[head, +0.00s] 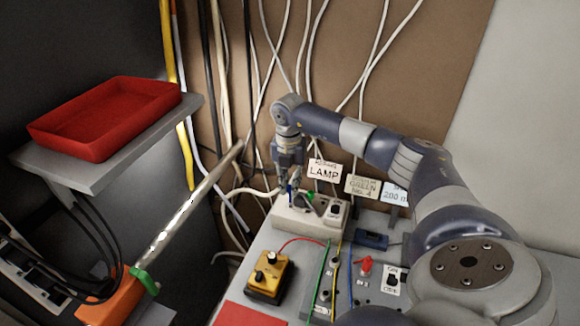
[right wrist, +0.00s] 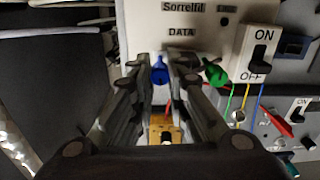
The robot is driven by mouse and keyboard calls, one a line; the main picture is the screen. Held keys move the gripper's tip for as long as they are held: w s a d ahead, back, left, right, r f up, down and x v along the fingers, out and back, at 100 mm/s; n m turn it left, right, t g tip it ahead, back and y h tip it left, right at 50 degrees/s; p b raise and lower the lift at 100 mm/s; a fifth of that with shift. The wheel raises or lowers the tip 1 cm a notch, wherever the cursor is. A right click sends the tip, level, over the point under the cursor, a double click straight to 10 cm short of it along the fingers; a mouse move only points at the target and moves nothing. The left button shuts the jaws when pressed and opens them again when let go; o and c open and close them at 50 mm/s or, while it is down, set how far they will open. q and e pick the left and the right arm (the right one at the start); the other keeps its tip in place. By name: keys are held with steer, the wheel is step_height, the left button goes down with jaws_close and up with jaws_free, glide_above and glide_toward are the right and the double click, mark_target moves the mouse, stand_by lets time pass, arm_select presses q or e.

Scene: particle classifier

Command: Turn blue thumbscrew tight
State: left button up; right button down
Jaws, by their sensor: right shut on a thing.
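The blue thumbscrew (right wrist: 159,71) sits on the front of a white box (right wrist: 190,45) below the "DATA" label in the right wrist view. My right gripper (right wrist: 159,76) is around it, with a finger on each side, shut on it. In the head view my right gripper (head: 288,188) points down at the white box (head: 300,222), and a bit of the blue thumbscrew (head: 291,190) shows by its fingers. A green thumbscrew (right wrist: 215,73) stands just right of the gripper. My left gripper is not in view.
An ON/OFF switch (right wrist: 259,52) is right of the green thumbscrew. Label cards (head: 323,171) stand behind the box. A yellow box (head: 271,276) and wires lie in front. A red tray (head: 105,118) is on a shelf at left.

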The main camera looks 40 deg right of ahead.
mark_target(289, 187)
stand_by(0.4)
steer(key=c, duration=1.5)
jaws_free()
steer(key=shift+r, duration=0.1)
step_height(289, 187, up, 12)
steer(key=shift+a+f, duration=0.1)
